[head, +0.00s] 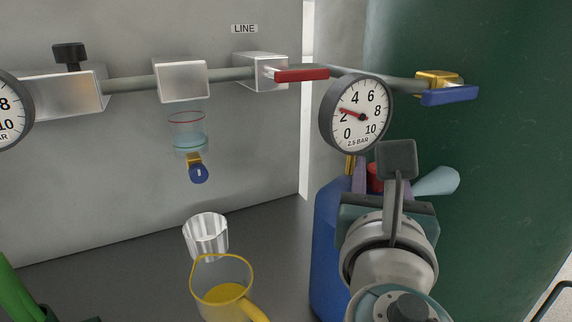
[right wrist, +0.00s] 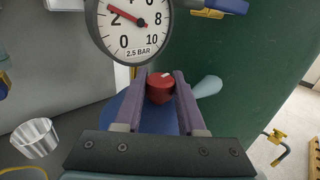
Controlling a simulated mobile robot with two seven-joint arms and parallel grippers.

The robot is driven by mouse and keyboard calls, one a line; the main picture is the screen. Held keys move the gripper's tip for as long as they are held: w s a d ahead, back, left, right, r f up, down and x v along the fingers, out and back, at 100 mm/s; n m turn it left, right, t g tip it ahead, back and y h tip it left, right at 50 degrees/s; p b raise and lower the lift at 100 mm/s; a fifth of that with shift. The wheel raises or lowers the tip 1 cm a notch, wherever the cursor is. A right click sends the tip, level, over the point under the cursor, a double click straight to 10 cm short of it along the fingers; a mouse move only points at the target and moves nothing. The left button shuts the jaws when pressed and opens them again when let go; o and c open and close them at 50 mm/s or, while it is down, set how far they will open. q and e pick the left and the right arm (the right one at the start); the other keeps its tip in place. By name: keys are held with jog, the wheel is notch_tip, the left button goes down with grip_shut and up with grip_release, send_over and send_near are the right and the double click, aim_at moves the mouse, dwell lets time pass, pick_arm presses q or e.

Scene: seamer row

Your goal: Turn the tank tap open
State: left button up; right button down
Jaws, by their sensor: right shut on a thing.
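A blue tank (head: 328,235) stands right of centre, partly behind my right arm. A red tap knob (right wrist: 160,88) is at its top; only a small part of the knob (head: 374,178) shows in the head view. My right gripper (right wrist: 162,82) has its purple fingers on both sides of the knob and is shut on it. The round gauge (head: 357,114) above has its red needle near 2.
A pipe with a red lever (head: 302,74) and a blue lever (head: 450,95) runs above the tank. A pale blue cone (head: 437,182) sticks out to the right. A clear bowl (head: 188,130), a ribbed metal cup (head: 206,235) and a yellow jug (head: 222,292) are at left.

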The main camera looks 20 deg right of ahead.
jog(key=shift+m+g+h+b, duration=0.4)
jog(key=shift+m+g+h, duration=0.6)
jog(key=shift+g+h, duration=0.15)
jog(key=c, duration=0.5)
grip_release()
